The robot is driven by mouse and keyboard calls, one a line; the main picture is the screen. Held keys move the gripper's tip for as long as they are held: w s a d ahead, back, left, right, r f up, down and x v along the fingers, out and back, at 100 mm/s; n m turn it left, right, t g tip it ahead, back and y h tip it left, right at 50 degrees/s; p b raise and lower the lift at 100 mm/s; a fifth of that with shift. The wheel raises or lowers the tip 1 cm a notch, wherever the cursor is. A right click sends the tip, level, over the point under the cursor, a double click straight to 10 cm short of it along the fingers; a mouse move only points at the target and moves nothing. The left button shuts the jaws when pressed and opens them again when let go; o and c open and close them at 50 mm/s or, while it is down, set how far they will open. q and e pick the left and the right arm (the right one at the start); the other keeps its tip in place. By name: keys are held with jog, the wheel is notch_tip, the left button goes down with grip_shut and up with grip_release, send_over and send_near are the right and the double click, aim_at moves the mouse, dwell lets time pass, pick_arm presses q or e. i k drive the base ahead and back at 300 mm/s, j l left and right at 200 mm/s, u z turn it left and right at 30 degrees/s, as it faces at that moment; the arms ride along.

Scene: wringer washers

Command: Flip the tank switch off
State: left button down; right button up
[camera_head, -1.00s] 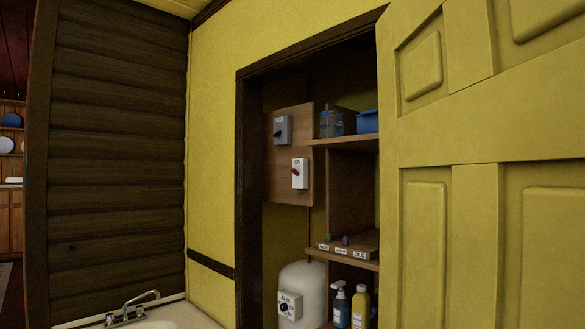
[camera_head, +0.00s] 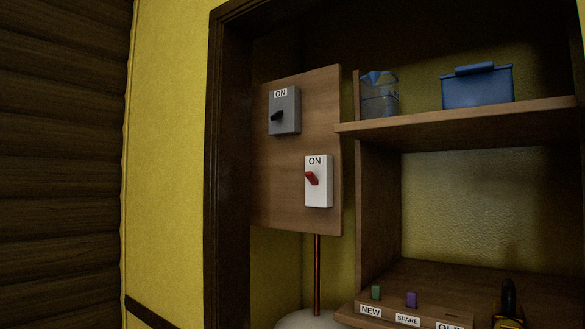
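Two switch boxes are on a wooden panel (camera_head: 282,210) inside the open closet. The upper one is a grey switch box (camera_head: 290,103) with a black lever and an ON label. The lower one is a white switch box (camera_head: 320,190) with a red lever (camera_head: 312,178) and an ON label. No label naming the tank is readable on either. A copper pipe (camera_head: 317,265) runs down from the panel to the pale tank (camera_head: 308,321), whose top just shows at the bottom edge. I make out neither of my grippers.
Right of the panel, shelves (camera_head: 455,127) hold a clear blue jug (camera_head: 379,95) and a blue bin (camera_head: 477,87). Below are NEW, SPARE and OLD labels with small green and purple pieces. A black-and-gold object (camera_head: 508,306) is unclear. The dark door frame (camera_head: 228,180) borders the left.

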aim_at(310, 177)
jog(key=i+j, duration=0.3)
jog(key=i, duration=0.15)
jog(key=i+j+z, duration=0.15)
jog(key=i+j, duration=0.2)
jog(key=i, duration=0.1)
